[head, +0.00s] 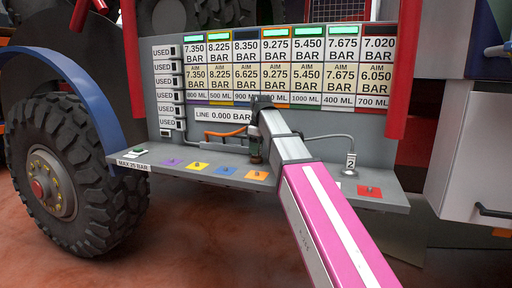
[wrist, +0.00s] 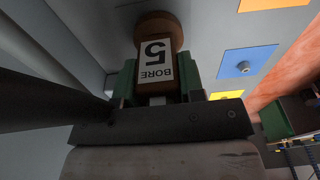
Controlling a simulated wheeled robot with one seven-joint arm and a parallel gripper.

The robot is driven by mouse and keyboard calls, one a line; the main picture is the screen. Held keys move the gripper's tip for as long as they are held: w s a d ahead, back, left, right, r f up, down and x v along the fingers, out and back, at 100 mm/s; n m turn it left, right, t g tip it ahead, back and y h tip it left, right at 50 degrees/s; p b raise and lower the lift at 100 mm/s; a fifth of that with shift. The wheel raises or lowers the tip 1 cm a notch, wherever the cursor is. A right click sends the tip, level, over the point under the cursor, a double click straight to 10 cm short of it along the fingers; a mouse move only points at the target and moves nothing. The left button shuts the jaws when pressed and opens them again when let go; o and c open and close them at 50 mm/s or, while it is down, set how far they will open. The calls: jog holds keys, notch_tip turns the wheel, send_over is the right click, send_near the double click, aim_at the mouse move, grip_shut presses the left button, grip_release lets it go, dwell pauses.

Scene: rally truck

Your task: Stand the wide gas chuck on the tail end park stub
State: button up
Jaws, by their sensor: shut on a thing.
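My gripper (head: 255,147) is in front of the panel, above the shelf's middle. In the wrist view, its green fingers (wrist: 158,82) are shut on a brown chuck labelled BORE 5 (wrist: 157,28), the wide gas chuck. The chuck is mostly hidden in the head view. An orange hose (head: 228,133) runs along the panel towards it. I cannot tell which is the tail end stub.
A chuck labelled 2 (head: 350,161) stands on the shelf (head: 310,181), left of the red plate, with a grey hose (head: 325,137). The gauge panel (head: 300,120) rises behind. A large tyre (head: 75,180) is at left, a white cabinet (head: 480,170) at right.

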jog(key=o, duration=1.1)
jog(key=shift+c, duration=0.2)
jog(key=r, duration=0.4)
jog(key=d+r, duration=0.1)
jog(key=r, duration=0.7)
jog(key=shift+s+d+r, duration=0.1)
jog(key=shift+s+d, duration=0.05)
jog(key=shift+s+r, duration=0.1)
jog(key=shift+r, duration=0.35)
jog(key=shift+s, duration=0.1)
